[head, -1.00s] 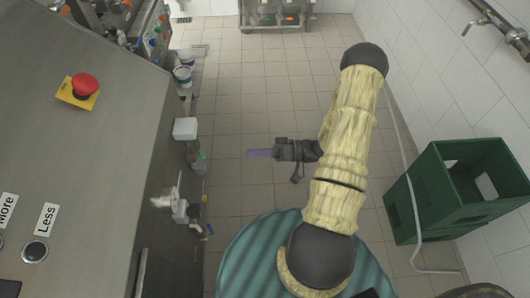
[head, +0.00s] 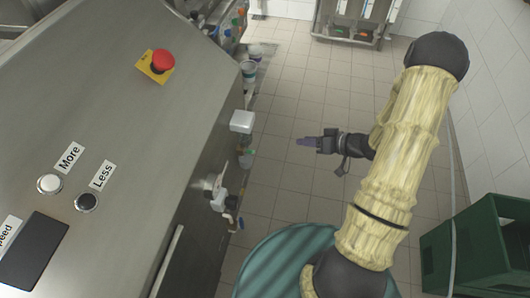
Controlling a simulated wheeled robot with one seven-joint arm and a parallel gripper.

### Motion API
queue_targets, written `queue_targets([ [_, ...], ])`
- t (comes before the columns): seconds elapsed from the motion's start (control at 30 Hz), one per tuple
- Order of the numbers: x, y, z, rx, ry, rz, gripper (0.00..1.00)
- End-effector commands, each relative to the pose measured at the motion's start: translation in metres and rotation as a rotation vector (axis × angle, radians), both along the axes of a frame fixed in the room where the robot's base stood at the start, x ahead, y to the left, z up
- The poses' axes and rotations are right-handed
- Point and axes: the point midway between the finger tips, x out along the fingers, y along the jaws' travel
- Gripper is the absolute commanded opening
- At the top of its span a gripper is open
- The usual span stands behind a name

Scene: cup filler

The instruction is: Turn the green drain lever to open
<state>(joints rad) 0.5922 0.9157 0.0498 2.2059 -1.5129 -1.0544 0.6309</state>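The steel filler machine (head: 130,130) fills the left of the head view. A small green part (head: 246,159) shows on its side below a white box (head: 242,121); I cannot tell for sure that it is the drain lever. Another small green part (head: 236,21) shows near the far end of the machine.
A white valve-like fitting with a blue part (head: 222,200) sticks out low on the machine's side. A green crate (head: 480,250) stands at the right by the tiled wall. A steel stand (head: 355,20) is at the back. Tiled floor (head: 290,95) is free between.

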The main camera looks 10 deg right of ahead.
Motion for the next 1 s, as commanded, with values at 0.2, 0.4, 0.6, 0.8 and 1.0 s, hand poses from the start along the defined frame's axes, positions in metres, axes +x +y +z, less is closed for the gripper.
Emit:
queue_targets([
  [0.2, 0.029, -0.012, 0.034, -0.391, 0.016, -0.156, 0.33],
  [0.4, 0.015, -0.019, 0.075, -0.639, 0.111, -0.295, 0.33],
  [0.6, -0.036, -0.006, 0.113, -0.763, 0.274, -0.389, 0.33],
  [0.8, -0.104, 0.028, 0.139, -0.759, 0.467, -0.400, 0.33],
  [1.0, -0.139, 0.049, 0.147, -0.723, 0.562, -0.377, 0.33],
])
